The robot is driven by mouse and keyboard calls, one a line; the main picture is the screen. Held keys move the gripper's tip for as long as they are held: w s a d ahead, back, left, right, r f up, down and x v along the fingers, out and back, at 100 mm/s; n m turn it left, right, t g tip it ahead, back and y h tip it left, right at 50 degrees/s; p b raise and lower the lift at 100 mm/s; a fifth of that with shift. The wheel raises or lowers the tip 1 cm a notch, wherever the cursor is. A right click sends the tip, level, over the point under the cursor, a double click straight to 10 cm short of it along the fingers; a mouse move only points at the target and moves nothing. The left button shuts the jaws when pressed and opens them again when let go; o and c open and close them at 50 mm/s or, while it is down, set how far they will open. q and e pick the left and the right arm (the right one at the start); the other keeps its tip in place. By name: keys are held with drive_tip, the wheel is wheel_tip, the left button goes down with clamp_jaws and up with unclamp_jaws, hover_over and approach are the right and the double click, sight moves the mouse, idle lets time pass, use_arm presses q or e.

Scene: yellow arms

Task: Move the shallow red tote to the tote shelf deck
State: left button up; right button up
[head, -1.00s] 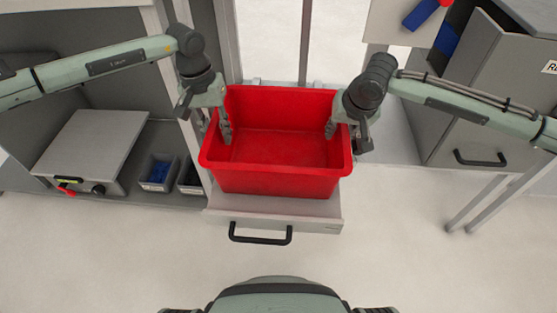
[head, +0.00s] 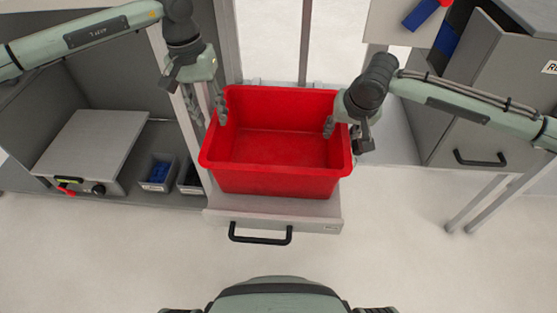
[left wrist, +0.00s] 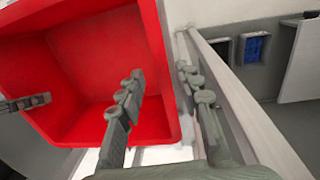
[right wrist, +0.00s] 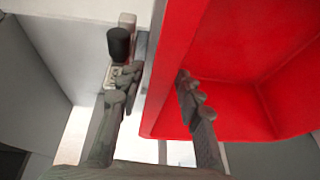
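The shallow red tote (head: 270,182) stands upright and empty on a grey pull-out deck (head: 300,208) in the head view. My left gripper (head: 210,118) is open at the tote's left rim. In the left wrist view, one finger is over the tote's inside (left wrist: 85,60) and the other is outside, with the rim between them and no grip visible. My right gripper (head: 343,138) is open at the right rim. In the right wrist view, one finger is inside the tote (right wrist: 235,60) and the other is outside its wall, with gaps showing.
A black handle (head: 260,238) is on the deck's front. At left, a shelf holds a grey box-like device (head: 92,145) and small bins with blue contents (head: 158,172). A grey cabinet (head: 480,110) with a handle stands at right. Upright posts rise behind the tote.

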use_arm(q)
drive_tip(key=r, duration=0.5)
drive_tip(key=shift+a+r, duration=0.15)
drive_tip(key=shift+a, duration=0.05)
drive_tip(key=shift+r, duration=0.2)
use_arm(e)
drive_tip(key=shift+r, duration=0.1)
drive_tip(key=v, duration=1.2)
